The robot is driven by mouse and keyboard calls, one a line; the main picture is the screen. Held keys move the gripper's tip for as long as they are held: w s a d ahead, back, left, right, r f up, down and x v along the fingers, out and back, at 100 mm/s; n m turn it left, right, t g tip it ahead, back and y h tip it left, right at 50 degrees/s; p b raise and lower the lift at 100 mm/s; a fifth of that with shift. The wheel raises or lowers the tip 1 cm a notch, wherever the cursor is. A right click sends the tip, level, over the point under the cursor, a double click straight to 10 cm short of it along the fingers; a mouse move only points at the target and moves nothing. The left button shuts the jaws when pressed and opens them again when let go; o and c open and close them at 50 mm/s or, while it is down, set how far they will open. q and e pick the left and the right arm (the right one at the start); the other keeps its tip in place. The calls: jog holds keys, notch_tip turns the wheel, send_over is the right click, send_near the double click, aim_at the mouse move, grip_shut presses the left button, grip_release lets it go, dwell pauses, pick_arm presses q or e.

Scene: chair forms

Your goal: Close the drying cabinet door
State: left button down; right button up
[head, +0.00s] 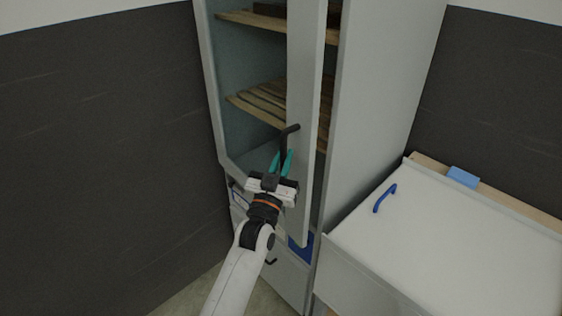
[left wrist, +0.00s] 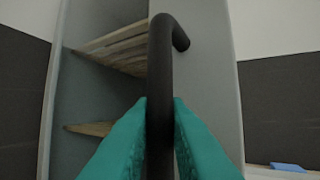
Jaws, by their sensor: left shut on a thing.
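The drying cabinet (head: 375,110) is tall and grey. Its door (head: 304,90) stands ajar, swung out on the right side of the opening, and wooden slatted shelves show inside. A black bar handle (head: 289,130) is on the door. My left gripper (head: 282,162) has teal fingers and is shut on this handle. In the left wrist view the handle (left wrist: 160,80) runs upright between the two teal fingers (left wrist: 160,125), with the door (left wrist: 205,75) behind it. My right gripper is not in view.
A white worktop (head: 450,240) with a blue handle (head: 385,198) and a small blue block (head: 463,177) stands right of the cabinet. Lower drawers (head: 285,272) are under the cabinet opening. A dark wall (head: 100,130) is at left.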

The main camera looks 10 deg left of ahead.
pick_arm(q)
jog(key=shift+w, duration=0.15)
jog(key=shift+r, duration=0.1)
jog(key=c, duration=1.4)
grip_release()
jog(key=shift+a, duration=0.1)
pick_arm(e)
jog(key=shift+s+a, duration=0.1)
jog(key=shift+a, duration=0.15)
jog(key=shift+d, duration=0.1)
